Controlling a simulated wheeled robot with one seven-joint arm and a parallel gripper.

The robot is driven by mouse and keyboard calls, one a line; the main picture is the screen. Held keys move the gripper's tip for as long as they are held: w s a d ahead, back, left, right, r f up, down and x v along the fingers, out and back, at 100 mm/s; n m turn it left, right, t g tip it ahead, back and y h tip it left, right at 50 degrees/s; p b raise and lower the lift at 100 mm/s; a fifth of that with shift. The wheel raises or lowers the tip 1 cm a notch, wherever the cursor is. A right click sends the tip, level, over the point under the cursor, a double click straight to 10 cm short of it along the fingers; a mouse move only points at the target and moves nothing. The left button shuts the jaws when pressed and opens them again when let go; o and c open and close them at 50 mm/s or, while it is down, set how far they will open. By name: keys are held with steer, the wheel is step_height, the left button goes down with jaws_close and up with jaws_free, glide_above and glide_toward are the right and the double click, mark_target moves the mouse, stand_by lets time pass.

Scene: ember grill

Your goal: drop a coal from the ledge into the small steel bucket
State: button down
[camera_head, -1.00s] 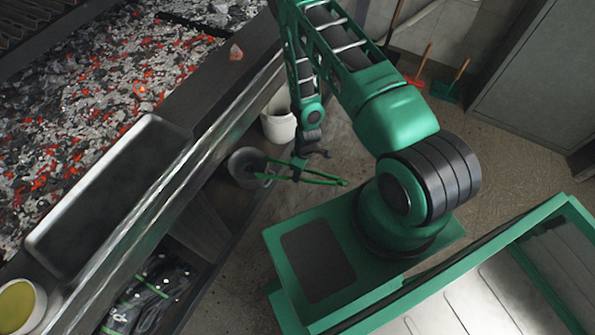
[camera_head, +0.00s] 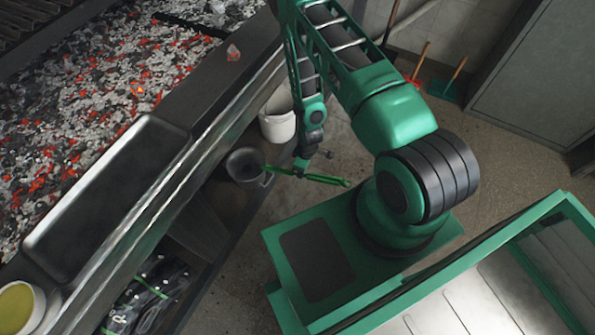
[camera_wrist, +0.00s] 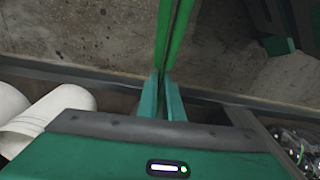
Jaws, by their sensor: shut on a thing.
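My gripper (camera_head: 300,167) is low beside the grill's front edge and is shut on a pair of green tongs (camera_head: 325,180). The tongs also run up from between my fingertips in the wrist view (camera_wrist: 172,40). Their left end is at the right rim of the small steel bucket (camera_head: 231,172), a grey round pail with a dark inside. Whether the tongs hold anything, or what lies in the bucket, I cannot tell. A pinkish-grey coal (camera_head: 233,53) lies on the dark ledge (camera_head: 205,88) of the grill, well apart from my gripper.
A white bucket (camera_head: 278,124) stands just behind the steel bucket. The grill bed (camera_head: 100,90) holds glowing embers. A steel tray (camera_head: 105,195) and a bowl of yellow liquid (camera_head: 18,306) sit along the ledge. Black bags (camera_head: 150,290) lie below. Floor to the right is partly free.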

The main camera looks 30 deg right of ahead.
mark_target(320, 177)
steer(key=shift+s+d+r, duration=0.3)
steer(key=shift+s+d, duration=0.55)
steer(key=shift+s, duration=0.15)
steer(key=shift+s+d+r, duration=0.25)
steer(key=shift+s+d, duration=0.55)
steer(key=shift+s, duration=0.25)
steer(key=shift+s+d+r, duration=0.3)
steer(key=shift+s+d, duration=0.55)
steer(key=shift+s, duration=0.15)
